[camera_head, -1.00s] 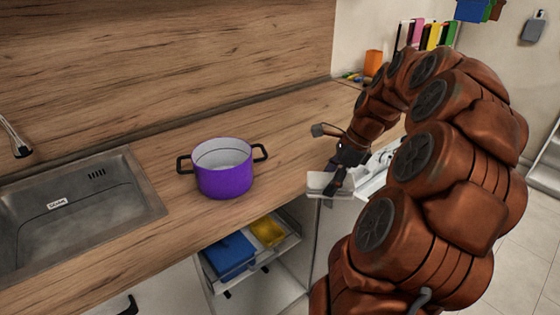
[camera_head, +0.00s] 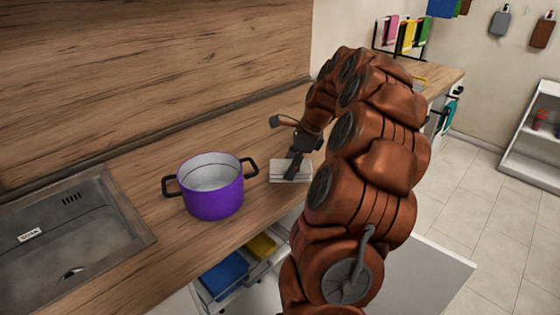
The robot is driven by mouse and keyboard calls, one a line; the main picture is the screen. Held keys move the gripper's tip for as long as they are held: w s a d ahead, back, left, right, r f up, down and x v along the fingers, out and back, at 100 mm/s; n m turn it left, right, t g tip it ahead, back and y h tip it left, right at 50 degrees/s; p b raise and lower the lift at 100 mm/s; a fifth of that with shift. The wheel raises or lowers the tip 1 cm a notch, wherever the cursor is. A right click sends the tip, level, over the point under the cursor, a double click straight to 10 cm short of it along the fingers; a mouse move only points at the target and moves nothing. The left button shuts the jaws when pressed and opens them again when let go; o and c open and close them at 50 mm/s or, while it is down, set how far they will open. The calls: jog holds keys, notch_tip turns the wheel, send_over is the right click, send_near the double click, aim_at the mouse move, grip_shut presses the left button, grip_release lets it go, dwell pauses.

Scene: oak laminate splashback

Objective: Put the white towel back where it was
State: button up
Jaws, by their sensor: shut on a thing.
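The white towel (camera_head: 280,174) looks like a flat folded pad with a grey edge. It is at the counter just right of the purple pot. My gripper (camera_head: 292,175) is shut on it from above. I cannot tell whether the towel touches the counter or hangs slightly above it. My arm hides the counter behind and right of the towel. A dark towel rack (camera_head: 374,38) with pink, green and yellow towels stands at the far end of the counter; my arm hides its lower part.
The purple pot (camera_head: 213,197) stands close left of the towel, beside the sink (camera_head: 75,235). Below the counter edge, an open drawer holds a blue item (camera_head: 222,275) and a yellow item (camera_head: 261,246). White shelves (camera_head: 535,150) stand at the right. Bare floor lies between.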

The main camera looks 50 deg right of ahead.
aim_at(280, 163)
jog(key=shift+w+d+f+p, duration=0.1)
jog(key=shift+w+d+p, duration=0.25)
jog(key=shift+w, duration=0.75)
jog(key=shift+w+d+f+p, duration=0.1)
jog(key=shift+w+d+p, duration=0.1)
jog(key=shift+w+d, duration=0.65)
jog(key=shift+w+d+f+p, duration=0.1)
jog(key=shift+w+d+p, duration=0.15)
jog(key=shift+w, duration=1.1)
jog(key=shift+f+p, duration=0.6)
jog(key=shift+f, duration=1.15)
jog(key=shift+f, duration=0.2)
jog(key=o, duration=1)
jog(key=shift+r, duration=0.1)
jog(key=b+v, duration=0.2)
jog(key=v, duration=1)
jog(key=shift+r, duration=0.1)
